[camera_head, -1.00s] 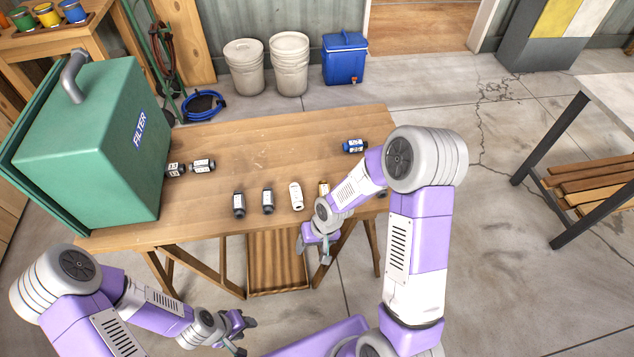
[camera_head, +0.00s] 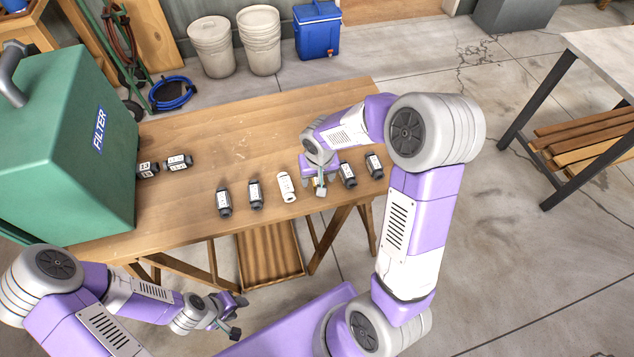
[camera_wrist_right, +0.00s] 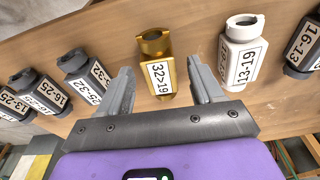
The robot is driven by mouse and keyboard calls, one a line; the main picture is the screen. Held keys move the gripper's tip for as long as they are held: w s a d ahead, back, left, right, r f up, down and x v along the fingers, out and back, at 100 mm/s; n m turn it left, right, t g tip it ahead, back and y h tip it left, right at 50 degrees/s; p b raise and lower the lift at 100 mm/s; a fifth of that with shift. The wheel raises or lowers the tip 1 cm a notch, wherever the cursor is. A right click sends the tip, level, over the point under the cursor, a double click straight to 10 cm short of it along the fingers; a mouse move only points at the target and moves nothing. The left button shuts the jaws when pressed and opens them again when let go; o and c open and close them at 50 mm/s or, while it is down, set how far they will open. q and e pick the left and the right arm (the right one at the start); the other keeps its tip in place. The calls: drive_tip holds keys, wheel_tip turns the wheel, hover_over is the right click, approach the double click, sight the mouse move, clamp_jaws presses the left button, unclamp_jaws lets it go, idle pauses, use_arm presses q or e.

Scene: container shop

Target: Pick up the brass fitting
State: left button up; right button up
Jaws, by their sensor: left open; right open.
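The brass fitting (camera_wrist_right: 152,76), labelled 32>19, stands on the wooden table (camera_head: 220,140). In the right wrist view it is between the two open fingers of my right gripper (camera_wrist_right: 162,86), apart from both. In the head view my right gripper (camera_head: 317,184) is over the table's front edge area and largely hides the fitting. My left gripper (camera_head: 237,318) is open and empty, low in front of the table.
A white fitting (camera_head: 287,187) stands just left of the brass one. Dark fittings (camera_head: 347,174) stand along the same row on both sides. Two more (camera_head: 178,162) lie by the green filter box (camera_head: 70,130). The table's middle is clear.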

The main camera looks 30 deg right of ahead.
drive_tip(key=shift+w+f, duration=0.15)
drive_tip(key=shift+f, duration=0.35)
drive_tip(key=shift+r, duration=0.1)
drive_tip(key=c, duration=1.1)
drive_tip(key=shift+r, duration=0.1)
